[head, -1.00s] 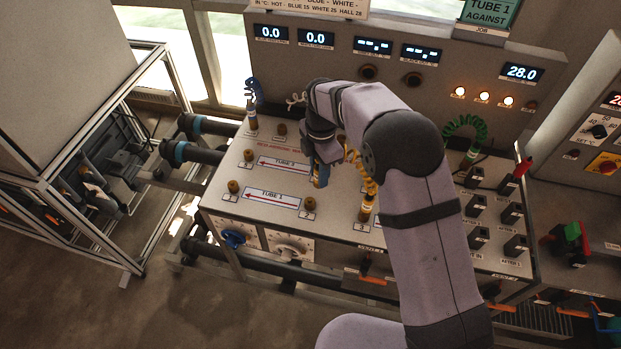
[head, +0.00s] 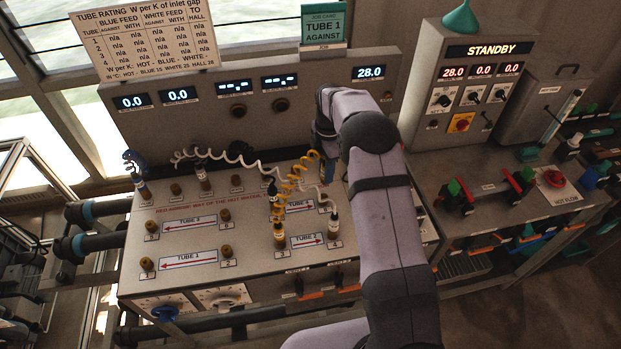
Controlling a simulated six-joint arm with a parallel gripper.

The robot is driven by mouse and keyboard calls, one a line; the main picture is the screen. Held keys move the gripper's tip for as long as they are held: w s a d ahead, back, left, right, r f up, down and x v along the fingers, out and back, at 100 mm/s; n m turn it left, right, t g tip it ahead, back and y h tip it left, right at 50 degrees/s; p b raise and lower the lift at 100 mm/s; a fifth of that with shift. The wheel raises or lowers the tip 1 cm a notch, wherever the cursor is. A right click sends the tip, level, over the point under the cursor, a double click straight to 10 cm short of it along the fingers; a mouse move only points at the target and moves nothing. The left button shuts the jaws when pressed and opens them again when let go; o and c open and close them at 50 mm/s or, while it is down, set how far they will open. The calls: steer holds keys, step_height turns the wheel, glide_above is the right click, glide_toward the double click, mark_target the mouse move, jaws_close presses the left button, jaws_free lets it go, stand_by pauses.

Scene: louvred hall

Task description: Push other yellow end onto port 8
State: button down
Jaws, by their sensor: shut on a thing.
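My gripper (head: 326,152) is seen from behind at the back right of the bench panel, its fingers mostly hidden by my own wrist. It is shut on one end of the coiled yellow hose, held above the panel; that end is barely visible. The yellow hose (head: 296,178) runs down from the gripper to its other end (head: 280,236), which stands upright on a front port in the right group. Port 8 appears to be the back right port of that group, by a small label (head: 325,210) below my gripper; its number is too small to be sure.
A white coiled hose (head: 235,158) crosses the back of the panel. A white-banded hose end (head: 333,226) stands upright close to the label. A blue hose end (head: 136,175) stands at the back left. The display console (head: 220,95) rises behind; a standby unit (head: 465,85) stands right.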

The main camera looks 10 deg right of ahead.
steer(key=shift+w+a+r, duration=0.1)
steer(key=shift+w+r, duration=0.45)
steer(key=shift+r, duration=0.05)
steer(key=shift+r+n, duration=0.2)
steer(key=shift+n, duration=0.1)
steer(key=shift+s, duration=0.2)
steer(key=shift+f, duration=0.1)
steer(key=shift+f+b, duration=2.2)
steer(key=shift+f, duration=1.15)
steer(key=shift+f+b, duration=0.3)
steer(key=shift+f, duration=0.2)
steer(key=shift+f+b, duration=0.75)
steer(key=shift+f, duration=0.4)
steer(key=c, duration=1.4)
jaws_free()
